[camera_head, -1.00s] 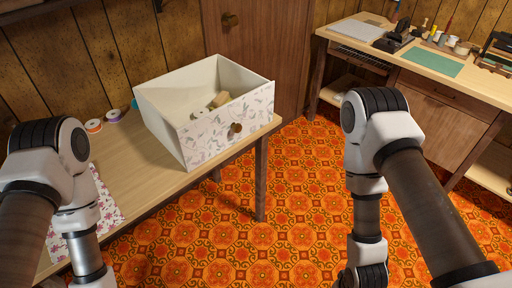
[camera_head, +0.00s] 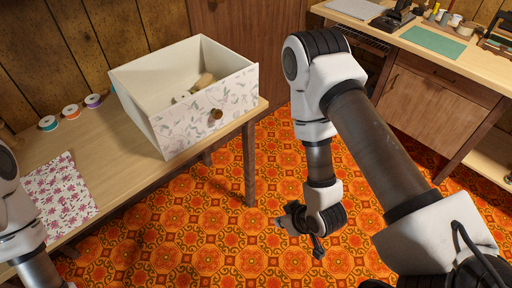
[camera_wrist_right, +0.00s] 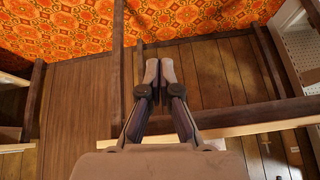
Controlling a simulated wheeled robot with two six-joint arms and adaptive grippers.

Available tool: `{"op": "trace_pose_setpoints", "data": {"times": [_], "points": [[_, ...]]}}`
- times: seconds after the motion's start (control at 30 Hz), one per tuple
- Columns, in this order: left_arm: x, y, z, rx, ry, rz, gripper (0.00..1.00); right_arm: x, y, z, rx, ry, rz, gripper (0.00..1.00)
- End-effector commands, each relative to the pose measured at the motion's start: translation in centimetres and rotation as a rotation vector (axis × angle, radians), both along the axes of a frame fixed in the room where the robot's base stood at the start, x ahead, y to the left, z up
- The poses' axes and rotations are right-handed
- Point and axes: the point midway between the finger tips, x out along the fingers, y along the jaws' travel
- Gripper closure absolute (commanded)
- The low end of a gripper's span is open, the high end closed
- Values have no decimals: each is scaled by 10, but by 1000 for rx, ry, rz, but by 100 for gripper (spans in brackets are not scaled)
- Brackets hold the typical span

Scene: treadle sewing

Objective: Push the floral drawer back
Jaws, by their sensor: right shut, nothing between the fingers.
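The floral drawer (camera_head: 205,112) is a white open-topped box with a grey leaf-and-flower front and a round brown knob (camera_head: 216,114). It stands on the wooden table (camera_head: 110,150) near its right end, with a few small tan items inside. My right gripper (camera_head: 300,232) hangs over the floor to the right of the table, lower than the tabletop and apart from the drawer. In the right wrist view my right gripper (camera_wrist_right: 160,68) has its fingers together with nothing between them. My left arm shows at the left edge, but its gripper is out of view.
Several thread spools (camera_head: 71,111) and a folded flowered cloth (camera_head: 58,196) lie on the table left of the drawer. A workbench (camera_head: 430,50) with tools and a green mat stands at the right. Patterned orange floor lies between them.

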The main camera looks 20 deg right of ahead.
Motion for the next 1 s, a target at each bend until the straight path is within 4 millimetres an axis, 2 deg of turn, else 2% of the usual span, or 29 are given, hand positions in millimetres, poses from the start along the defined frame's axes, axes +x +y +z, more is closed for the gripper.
{"op": "trace_pose_setpoints", "data": {"times": [0.03, 0.17, 0.3, 0.43, 0.5, 0.67, 1.0], "points": [[0, 0, -8, 0, 0, 0, 40, 18, 3, 8, 16, -73, 13, 100], [0, 0, -24, 0, 0, 0, 40, 68, 11, 49, 66, -297, 55, 100], [0, 0, -47, 0, 0, 0, 40, 120, 15, 115, 121, -560, 77, 100], [0, 0, -57, 0, 0, 0, 40, 143, 11, 158, 129, -676, 69, 100], [0, 0, -56, 0, 0, 0, 40, 146, 11, 166, 128, -692, 70, 100], [0, 0, -51, 0, 0, 0, 40, 159, 15, 169, 125, -692, 71, 100], [0, 0, -44, 0, 0, 0, 40, 213, 35, 168, 125, -690, 72, 100]]}}
